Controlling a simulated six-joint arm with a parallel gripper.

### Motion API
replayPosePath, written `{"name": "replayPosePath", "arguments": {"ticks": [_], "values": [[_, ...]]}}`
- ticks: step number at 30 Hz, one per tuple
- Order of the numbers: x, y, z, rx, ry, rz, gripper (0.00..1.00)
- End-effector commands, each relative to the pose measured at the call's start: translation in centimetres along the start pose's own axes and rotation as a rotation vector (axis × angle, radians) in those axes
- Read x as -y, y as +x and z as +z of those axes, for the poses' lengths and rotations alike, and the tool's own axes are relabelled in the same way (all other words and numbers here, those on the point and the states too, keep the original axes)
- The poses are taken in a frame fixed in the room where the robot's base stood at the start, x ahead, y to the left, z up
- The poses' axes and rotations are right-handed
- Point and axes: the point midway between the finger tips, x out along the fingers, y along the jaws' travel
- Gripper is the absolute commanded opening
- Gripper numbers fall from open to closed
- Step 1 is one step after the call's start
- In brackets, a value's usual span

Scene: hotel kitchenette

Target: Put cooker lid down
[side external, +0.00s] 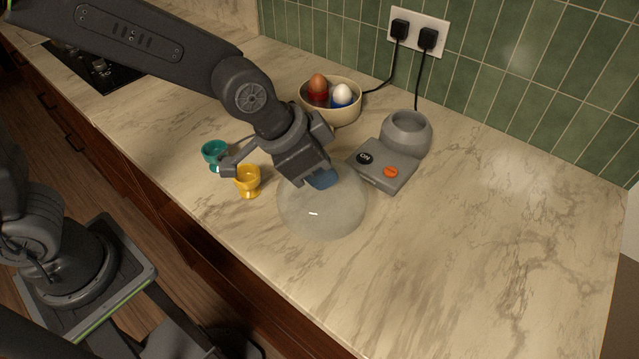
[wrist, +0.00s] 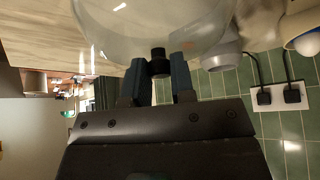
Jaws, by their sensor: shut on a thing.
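The cooker lid (side external: 322,212) is a clear dome over the counter, in front of the egg cooker. My gripper (side external: 322,180) is at its top, and in the wrist view my gripper (wrist: 160,68) is shut on the black knob of the lid (wrist: 150,22). I cannot tell whether the lid's rim touches the counter. The grey egg cooker (side external: 385,168), with an ON button and an orange button, stands behind and right of the lid. Its round heating part (side external: 406,133) is uncovered; part of the cooker also shows in the wrist view (wrist: 222,55).
A yellow egg cup (side external: 248,182) and a teal egg cup (side external: 214,153) stand left of the lid. A cream bowl (side external: 338,113) with a brown egg and a white egg is behind. Two black plugs (side external: 414,34) sit in the wall socket. The counter (side external: 490,240) is clear on the right.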

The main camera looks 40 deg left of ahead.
Motion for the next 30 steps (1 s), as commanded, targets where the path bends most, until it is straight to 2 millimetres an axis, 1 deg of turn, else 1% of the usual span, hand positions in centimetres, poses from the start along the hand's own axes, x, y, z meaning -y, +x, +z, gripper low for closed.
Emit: {"name": "replayPosePath", "arguments": {"ticks": [6,9,21,22,30], "values": [[-0.1,2.5,1.5,0.006,0.000,0.001,0.00],[0.0,3.3,1.9,0.002,0.000,0.000,0.00],[0.0,3.7,2.1,0.001,-0.001,0.000,0.00],[0.0,3.8,2.2,0.001,0.000,0.000,0.24],[0.0,3.7,2.1,0.001,0.000,0.000,0.49]]}}
